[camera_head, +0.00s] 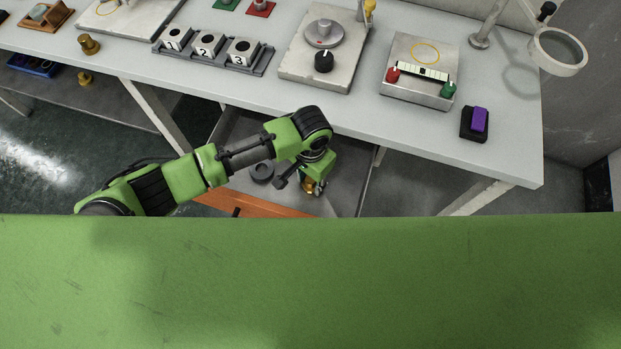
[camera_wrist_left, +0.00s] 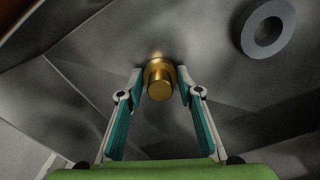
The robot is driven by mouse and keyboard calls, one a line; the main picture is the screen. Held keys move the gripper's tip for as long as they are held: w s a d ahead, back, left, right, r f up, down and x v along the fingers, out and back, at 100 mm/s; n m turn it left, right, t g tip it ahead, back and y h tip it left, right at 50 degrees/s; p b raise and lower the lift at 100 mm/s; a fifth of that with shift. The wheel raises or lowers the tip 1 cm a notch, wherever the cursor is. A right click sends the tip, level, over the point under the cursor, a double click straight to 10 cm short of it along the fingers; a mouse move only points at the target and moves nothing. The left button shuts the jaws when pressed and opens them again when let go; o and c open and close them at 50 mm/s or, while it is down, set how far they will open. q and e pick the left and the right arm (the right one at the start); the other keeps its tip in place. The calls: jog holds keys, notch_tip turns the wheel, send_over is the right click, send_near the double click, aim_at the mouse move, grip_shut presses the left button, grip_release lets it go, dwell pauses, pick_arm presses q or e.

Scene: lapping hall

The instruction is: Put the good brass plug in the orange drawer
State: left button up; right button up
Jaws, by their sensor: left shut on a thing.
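My left gripper (camera_head: 313,188) reaches down into the open orange drawer (camera_head: 256,204) under the bench. It is shut on a brass plug (camera_wrist_left: 159,82), whose round end shows between the fingertips in the left wrist view (camera_wrist_left: 159,76). In the head view only a small part of the plug (camera_head: 308,186) shows below the gripper. Whether the plug touches the drawer floor I cannot tell. Another brass plug (camera_head: 88,44) stands on the bench at the left, and a brass piece (camera_head: 85,78) is on the lower shelf. My right gripper is not in view.
A dark grey ring (camera_wrist_left: 268,27) lies in the drawer. On the bench stand numbered blocks (camera_head: 208,46), a plate with a black knob (camera_head: 323,62), a gauge with red and green knobs (camera_head: 421,72) and a purple-topped block (camera_head: 475,123). The bench edge overhangs the drawer.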

pick_arm(q)
jog(key=shift+f, duration=0.1)
jog(key=o, duration=1.4)
notch_tip(320, 180, up, 12)
jog(key=shift+p, duration=0.4)
